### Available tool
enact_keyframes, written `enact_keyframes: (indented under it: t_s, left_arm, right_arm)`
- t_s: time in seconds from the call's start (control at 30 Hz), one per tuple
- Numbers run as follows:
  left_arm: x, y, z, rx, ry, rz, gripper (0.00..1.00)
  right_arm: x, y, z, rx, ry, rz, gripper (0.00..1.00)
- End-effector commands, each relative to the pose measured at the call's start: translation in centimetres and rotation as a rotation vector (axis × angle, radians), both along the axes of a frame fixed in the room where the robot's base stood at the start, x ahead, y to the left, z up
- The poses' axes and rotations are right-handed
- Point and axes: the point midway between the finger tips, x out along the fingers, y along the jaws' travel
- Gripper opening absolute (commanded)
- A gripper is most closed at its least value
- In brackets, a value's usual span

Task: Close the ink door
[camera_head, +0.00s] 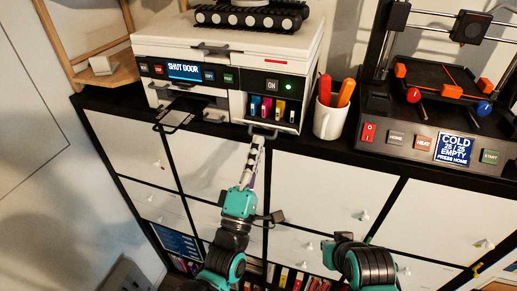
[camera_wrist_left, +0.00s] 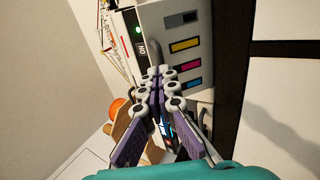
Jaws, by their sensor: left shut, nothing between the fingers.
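The white printer (camera_head: 300,45) stands on the shelf top, and its display (camera_head: 184,71) reads "SHUT DOOR". Its ink bay (camera_head: 275,108) is open at the front right, with coloured cartridges exposed. The ink door (camera_head: 272,129) appears folded down below the bay, with a dark handle at its front edge. My left gripper (camera_head: 256,147) is shut and empty, with its tips close to that handle; whether they touch is unclear. In the left wrist view the shut fingers (camera_wrist_left: 160,76) point at the printer front beside the yellow cartridge (camera_wrist_left: 185,45).
A white mug (camera_head: 329,121) with orange and red-handled items stands right of the printer. A 3D printer (camera_head: 430,120) is farther right. A dark tray (camera_head: 174,117) sticks out at the printer's left. Cabinet doors (camera_head: 320,185) lie below the shelf edge. Part of my right arm shows.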

Motion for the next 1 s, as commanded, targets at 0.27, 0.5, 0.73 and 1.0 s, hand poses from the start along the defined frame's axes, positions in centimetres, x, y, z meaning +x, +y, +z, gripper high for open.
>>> enact_keyframes:
  t_s: [0.27,0.5,0.73,1.0]
  left_arm:
    - [0.7,-0.2,3.1,0.068,0.213,-0.001,0.0]
    - [1.9,-0.6,4.5,0.081,0.249,0.001,0.0]
    - [3.1,-1.0,5.7,0.081,0.248,0.001,0.0]
    - [4.4,-1.4,6.6,0.081,0.247,0.001,0.0]
  right_arm:
    - [0.0,0.0,6.0,0.0,0.0,0.0,0.0]
    - [0.0,0.0,8.1,0.0,0.0,0.0,0.0]
    - [0.0,0.0,8.7,0.0,0.0,0.0,0.0]
    - [0.0,0.0,8.9,0.0,0.0,0.0,0.0]
